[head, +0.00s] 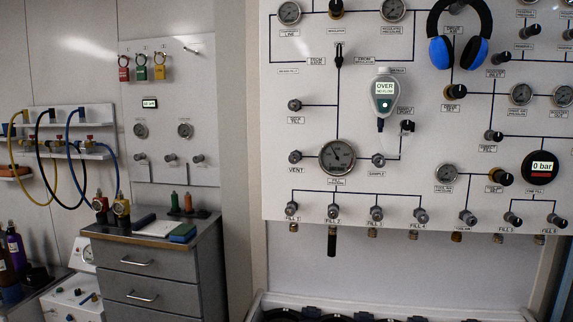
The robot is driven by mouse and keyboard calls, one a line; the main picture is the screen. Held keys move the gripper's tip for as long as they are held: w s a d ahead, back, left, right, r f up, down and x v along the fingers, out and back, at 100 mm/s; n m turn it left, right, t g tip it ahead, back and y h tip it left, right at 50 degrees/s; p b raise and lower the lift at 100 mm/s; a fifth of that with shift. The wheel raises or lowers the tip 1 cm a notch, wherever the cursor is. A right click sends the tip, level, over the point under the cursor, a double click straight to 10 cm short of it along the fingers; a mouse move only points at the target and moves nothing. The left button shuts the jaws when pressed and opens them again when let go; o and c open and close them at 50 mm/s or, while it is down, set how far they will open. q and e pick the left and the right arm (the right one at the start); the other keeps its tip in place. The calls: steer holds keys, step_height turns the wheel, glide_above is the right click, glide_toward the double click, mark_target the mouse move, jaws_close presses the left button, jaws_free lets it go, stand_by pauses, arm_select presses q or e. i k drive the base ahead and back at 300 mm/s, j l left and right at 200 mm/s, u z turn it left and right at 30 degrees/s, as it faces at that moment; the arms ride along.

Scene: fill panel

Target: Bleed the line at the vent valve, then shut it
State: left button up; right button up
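The vent valve (295,157) is a small knob marked VENT on the large white panel, just left of the large round dark-faced gauge (337,157). A line joins it to that gauge. The gauge's needle is too small to read. I cannot tell from this view whether the vent valve is open or shut. A handheld meter (383,94) on the panel shows OVER on its screen. A round black digital gauge (540,167) at the right reads 0 bar. Neither of my grippers is in view.
Blue headphones (439,50) hang at the panel's top. A row of fill valves (375,213) runs along its lower edge, with a dark hose end (332,240) hanging below. A grey drawer cabinet (150,265) stands left. Coloured hoses (75,150) hang on the far-left wall.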

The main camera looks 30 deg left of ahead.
mark_target(294, 159)
steer(key=u, duration=1)
steer(key=z, duration=1.25)
steer(key=i+l, duration=0.25)
steer(key=u, duration=0.4)
steer(key=l+u, duration=0.1)
steer(key=u, duration=0.25)
steer(key=l+u, duration=0.1)
steer(key=u, duration=0.65)
steer(key=i+l, duration=0.1)
steer(key=i+u, duration=0.05)
steer(key=i, duration=0.05)
